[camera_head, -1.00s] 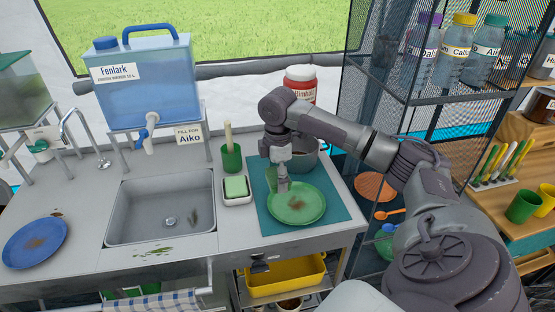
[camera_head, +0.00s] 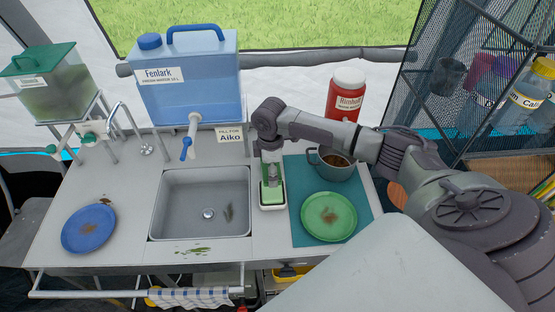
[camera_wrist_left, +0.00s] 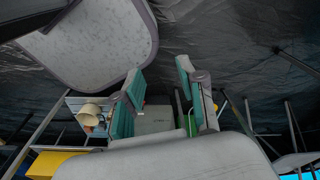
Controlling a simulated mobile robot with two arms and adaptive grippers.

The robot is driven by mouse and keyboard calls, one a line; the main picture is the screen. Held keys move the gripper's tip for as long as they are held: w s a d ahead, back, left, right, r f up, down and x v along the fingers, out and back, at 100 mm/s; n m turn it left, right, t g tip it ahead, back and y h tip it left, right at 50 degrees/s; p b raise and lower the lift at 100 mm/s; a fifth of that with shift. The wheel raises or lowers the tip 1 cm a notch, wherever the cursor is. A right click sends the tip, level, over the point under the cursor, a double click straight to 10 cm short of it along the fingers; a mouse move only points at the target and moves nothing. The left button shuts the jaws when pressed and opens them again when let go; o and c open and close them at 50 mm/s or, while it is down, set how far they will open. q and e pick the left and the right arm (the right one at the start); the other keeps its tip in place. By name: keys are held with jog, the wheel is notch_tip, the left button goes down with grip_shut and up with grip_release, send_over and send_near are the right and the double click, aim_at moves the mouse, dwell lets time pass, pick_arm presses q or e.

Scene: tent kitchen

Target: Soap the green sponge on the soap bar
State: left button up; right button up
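The white soap dish (camera_head: 273,205) stands right of the sink in the head view. A pale green bar (camera_head: 272,196) lies in it, partly covered by my right gripper. My right gripper (camera_head: 271,183) points down over the dish. A green piece, apparently the sponge, shows at its fingertips; it overlaps the bar in this view, so its outline is unclear. I cannot tell whether sponge and bar touch. My left gripper (camera_wrist_left: 160,105) shows only in the left wrist view, with its teal-padded fingers apart and nothing between them.
A dirty green plate (camera_head: 329,217) and a grey pot (camera_head: 333,164) stand on the teal mat (camera_head: 300,236), close right of the dish. The sink (camera_head: 202,203) is left. A blue water tank (camera_head: 190,82) and red bottle (camera_head: 346,95) stand behind.

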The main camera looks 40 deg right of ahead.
aim_at(272, 191)
jog(key=shift+s+f+b, duration=0.2)
jog(key=shift+f+b, duration=0.75)
jog(key=shift+b, duration=0.15)
notch_tip(272, 191, down, 3)
jog(key=b, duration=0.3)
jog(key=shift+w+f+b, duration=0.1)
jog(key=shift+f+b, duration=0.05)
jog(key=shift+b, duration=0.25)
jog(key=shift+f+b, duration=0.3)
jog(key=shift+b, duration=0.15)
pick_arm(q)
notch_tip(272, 191, down, 7)
jog(key=shift+a, duration=0.2)
jog(key=shift+s+f, duration=0.1)
jog(key=shift+s, duration=0.3)
jog(key=shift+f+b, duration=0.3)
pick_arm(e)
jog(key=shift+f, duration=1)
pick_arm(q)
jog(key=shift+r+p, duration=0.35)
jog(key=shift+p, duration=0.05)
pick_arm(e)
jog(key=shift+f, duration=0.15)
